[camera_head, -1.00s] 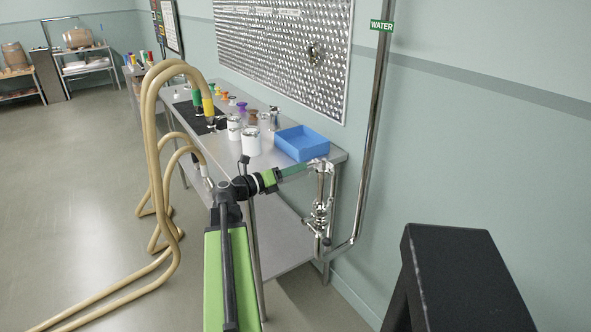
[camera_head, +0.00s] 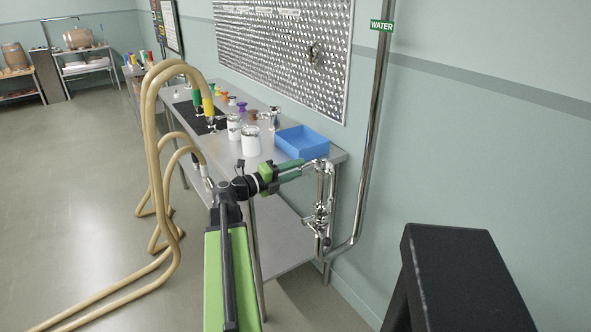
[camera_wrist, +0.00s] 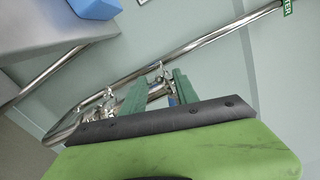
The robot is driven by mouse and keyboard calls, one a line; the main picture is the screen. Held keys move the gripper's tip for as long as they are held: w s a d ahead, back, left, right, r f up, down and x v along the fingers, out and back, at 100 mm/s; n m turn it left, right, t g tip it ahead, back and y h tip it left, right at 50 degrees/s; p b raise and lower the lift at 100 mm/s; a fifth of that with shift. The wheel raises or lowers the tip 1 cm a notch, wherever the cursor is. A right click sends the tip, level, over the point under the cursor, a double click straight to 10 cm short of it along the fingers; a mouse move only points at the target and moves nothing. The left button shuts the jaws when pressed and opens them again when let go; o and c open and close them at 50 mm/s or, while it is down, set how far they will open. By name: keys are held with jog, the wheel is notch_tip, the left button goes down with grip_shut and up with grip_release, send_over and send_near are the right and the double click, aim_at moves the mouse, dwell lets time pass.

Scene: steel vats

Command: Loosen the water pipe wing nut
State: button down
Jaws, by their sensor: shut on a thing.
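The steel water pipe (camera_head: 373,130) runs down the wall under a green WATER label and bends to a fitting cluster (camera_head: 321,200) beside the table. My gripper (camera_head: 299,166) reaches the top of this cluster, its green fingers pointing right. In the wrist view my gripper (camera_wrist: 160,92) has one finger on each side of a shiny metal part at the top of the fitting, which I take to be the wing nut (camera_wrist: 157,90). The fingers partly hide it, and its wings are not clear. The pipe (camera_wrist: 215,37) also passes behind the fingers in the wrist view.
A steel table (camera_head: 262,165) stands left of the pipe, with a blue bin (camera_head: 302,143), white canisters (camera_head: 251,141) and several coloured fittings on it. Beige hoses (camera_head: 150,150) loop at its left end. A black block (camera_head: 455,270) stands at the lower right.

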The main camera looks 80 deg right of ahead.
dwell(0.4)
jog(key=c, duration=0.9)
grip_release()
jog(key=v, duration=1.7)
jog(key=shift+w+a, duration=0.2)
jog(key=shift+c, duration=0.2)
